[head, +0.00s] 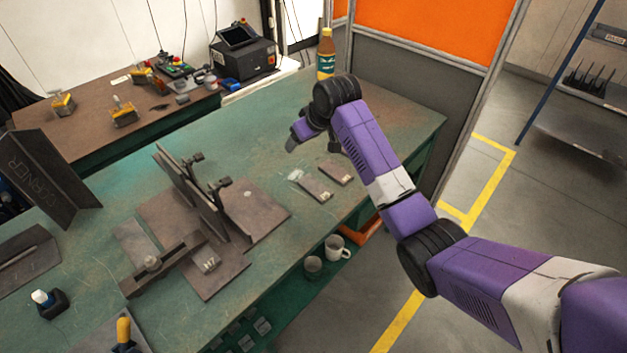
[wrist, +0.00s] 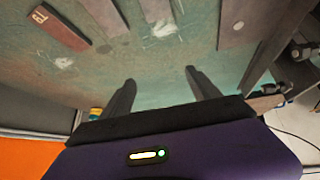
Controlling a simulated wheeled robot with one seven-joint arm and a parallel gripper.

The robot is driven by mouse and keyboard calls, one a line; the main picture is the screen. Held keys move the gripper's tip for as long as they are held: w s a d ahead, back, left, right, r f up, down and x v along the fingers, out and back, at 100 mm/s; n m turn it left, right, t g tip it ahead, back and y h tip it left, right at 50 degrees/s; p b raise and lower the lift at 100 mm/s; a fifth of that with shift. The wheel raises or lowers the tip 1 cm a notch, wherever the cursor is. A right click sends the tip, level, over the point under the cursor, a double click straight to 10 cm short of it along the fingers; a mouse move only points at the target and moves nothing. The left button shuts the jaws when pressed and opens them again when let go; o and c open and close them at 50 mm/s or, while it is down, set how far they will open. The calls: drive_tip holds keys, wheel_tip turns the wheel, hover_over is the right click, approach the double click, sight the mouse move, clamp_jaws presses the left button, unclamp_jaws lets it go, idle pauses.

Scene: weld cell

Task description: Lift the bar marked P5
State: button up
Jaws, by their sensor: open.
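Two flat dark bars lie on the green bench in the head view, a right one (head: 336,172) and a left one (head: 313,190), each with a small pale label too small to read. In the wrist view, one flat bar (wrist: 62,30) at upper left carries a pale tag that starts with P; its second character is unclear. A second bar (wrist: 103,16) and a third narrow strip (wrist: 157,9) are cut off by the top edge. My gripper (wrist: 160,78) is open and empty, its fingers apart above bare bench.
A welding fixture with upright plates (head: 205,205) stands left of the bars on the bench (head: 270,120). A bottle (head: 326,55) stands at the back near the orange panel (head: 430,25). Mugs (head: 336,248) are below the front edge. Bench around the bars is mostly clear.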

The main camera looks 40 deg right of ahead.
sight(315, 186)
drive_tip(key=s+f+g, duration=0.1)
drive_tip(key=s+f, duration=0.1)
drive_tip(key=s+a+f+g+y, duration=0.1)
drive_tip(key=s+g, duration=0.1)
drive_tip(key=s, duration=0.1)
drive_tip(key=s+f+g, duration=0.1)
drive_tip(key=s+f, duration=0.1)
drive_tip(key=shift+s+a+f+n+g+y, duration=0.15)
drive_tip(key=shift+a+f+n+g+y, duration=0.15)
drive_tip(key=shift+n+g, duration=0.1)
drive_tip(key=shift+w+d+f, duration=0.1)
drive_tip(key=shift+w+f, duration=0.2)
drive_tip(key=shift+f, duration=0.95)
drive_tip(key=shift+w+d+f, duration=0.15)
drive_tip(key=shift+w+f, duration=0.15)
drive_tip(key=shift+f, duration=0.9)
drive_tip(key=shift+w+d+f, duration=0.1)
drive_tip(key=shift+w+f, duration=0.2)
drive_tip(key=shift+f, duration=0.95)
drive_tip(key=c, duration=1.3)
drive_tip(key=shift+r, duration=0.1)
drive_tip(key=shift+c, duration=0.6)
drive_tip(key=shift+r, duration=0.1)
